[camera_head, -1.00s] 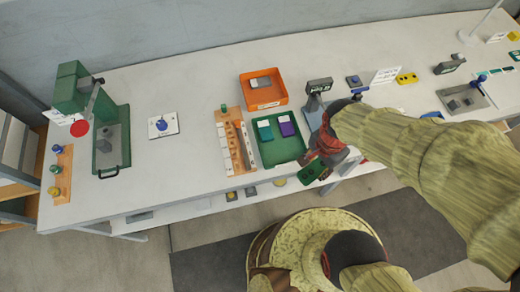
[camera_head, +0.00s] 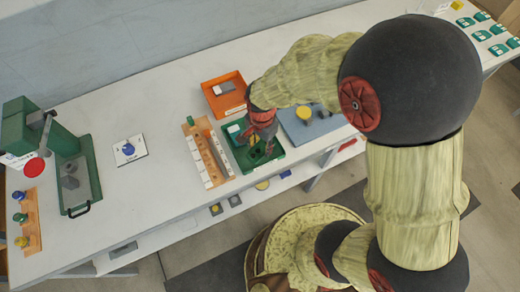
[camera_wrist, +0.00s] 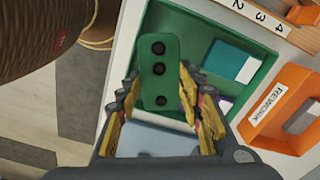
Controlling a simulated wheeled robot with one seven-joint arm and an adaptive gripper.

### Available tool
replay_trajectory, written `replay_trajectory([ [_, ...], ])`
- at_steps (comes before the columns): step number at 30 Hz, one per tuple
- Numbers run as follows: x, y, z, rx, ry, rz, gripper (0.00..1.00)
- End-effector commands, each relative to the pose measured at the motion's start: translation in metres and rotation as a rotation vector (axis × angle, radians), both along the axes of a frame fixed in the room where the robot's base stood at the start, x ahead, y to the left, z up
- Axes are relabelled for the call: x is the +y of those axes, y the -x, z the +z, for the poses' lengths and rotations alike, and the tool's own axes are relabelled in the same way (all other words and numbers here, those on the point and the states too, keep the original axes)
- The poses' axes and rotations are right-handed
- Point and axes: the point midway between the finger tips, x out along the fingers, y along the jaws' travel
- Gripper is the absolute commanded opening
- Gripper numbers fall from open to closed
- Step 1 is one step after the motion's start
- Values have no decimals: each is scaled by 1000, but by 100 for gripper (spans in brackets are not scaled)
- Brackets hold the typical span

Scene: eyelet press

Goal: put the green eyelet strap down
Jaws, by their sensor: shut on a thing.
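The green eyelet strap (camera_wrist: 158,70), a rounded plate with three dark eyelets, is between the fingers of my gripper (camera_wrist: 160,96) in the wrist view. My gripper is shut on its near end. The strap overlaps the green tray (camera_wrist: 207,32); I cannot tell whether it touches the floor. In the head view my gripper (camera_head: 262,146) points down over the tray (camera_head: 278,158) and largely hides the strap.
An orange REWORK bin (camera_head: 244,103) stands behind the tray. A wooden rack with numbered slots (camera_head: 222,165) is close on its left. A blue-grey mat (camera_head: 328,126) with a yellow disc (camera_head: 304,112) lies to its right. A green press (camera_head: 83,178) stands far left; the bench between is mostly clear.

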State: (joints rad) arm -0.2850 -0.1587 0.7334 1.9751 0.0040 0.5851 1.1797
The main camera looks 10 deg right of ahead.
Motion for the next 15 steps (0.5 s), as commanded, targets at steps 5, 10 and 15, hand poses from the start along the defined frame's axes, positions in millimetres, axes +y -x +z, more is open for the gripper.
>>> replay_trajectory([
  [5,3,-3,-25,4,1,0,16],
  [10,3,-4,-38,0,0,0,16],
  [15,3,-4,-36,0,0,0,16],
])
